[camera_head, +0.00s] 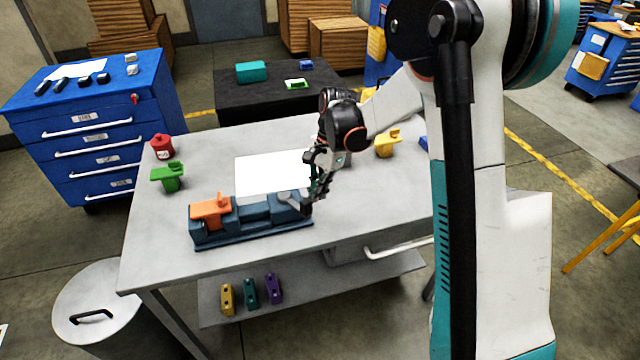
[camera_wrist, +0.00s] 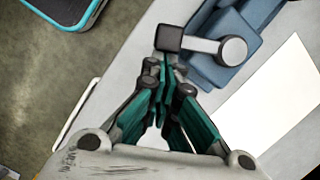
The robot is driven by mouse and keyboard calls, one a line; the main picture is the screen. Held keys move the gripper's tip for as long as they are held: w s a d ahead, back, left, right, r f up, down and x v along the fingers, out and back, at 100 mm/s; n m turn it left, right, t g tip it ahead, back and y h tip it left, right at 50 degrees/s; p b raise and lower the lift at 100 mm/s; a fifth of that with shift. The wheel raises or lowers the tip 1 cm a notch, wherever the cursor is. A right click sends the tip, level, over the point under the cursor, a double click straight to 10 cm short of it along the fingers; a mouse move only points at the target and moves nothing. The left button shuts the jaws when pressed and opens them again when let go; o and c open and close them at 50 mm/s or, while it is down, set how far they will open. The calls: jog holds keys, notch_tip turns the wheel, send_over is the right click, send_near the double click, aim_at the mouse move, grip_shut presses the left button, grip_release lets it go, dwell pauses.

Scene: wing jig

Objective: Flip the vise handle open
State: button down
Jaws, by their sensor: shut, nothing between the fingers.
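The blue vise (camera_head: 255,238) sits on the grey workbench with an orange piece (camera_head: 208,209) at its left end. Its grey handle (camera_head: 290,199) is at the right end. In the wrist view the handle (camera_wrist: 205,45) is a light bar with a round end over the blue vise body (camera_wrist: 232,70) and a dark block at the other end. My gripper (camera_head: 311,200) is at the vise's right end. In the wrist view its fingers (camera_wrist: 165,62) are together and empty, close to the dark block; I cannot tell whether they touch it.
A white sheet (camera_head: 270,173) lies behind the vise on the workbench (camera_head: 150,240). A red can (camera_head: 162,147), a green piece (camera_head: 168,176) and a yellow piece (camera_head: 387,143) stand on it. The front right of the bench is clear.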

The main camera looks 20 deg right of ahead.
jog(key=s+a+m, duration=0.1)
jog(key=m, duration=0.1)
jog(key=s+a+m+t, duration=0.1)
jog(key=shift+s+a+m, duration=0.25)
jog(key=shift+a+m, duration=0.05)
jog(key=shift+m, duration=0.1)
jog(key=shift+s+a, duration=0.25)
jog(key=shift+a, duration=0.4)
jog(key=shift+d, duration=0.4)
jog(key=p, duration=0.3)
send_near(309, 204)
jog(key=d, duration=0.4)
jog(key=shift+s+a+r, duration=0.1)
jog(key=shift+a+r, duration=0.05)
jog(key=shift+r, duration=0.25)
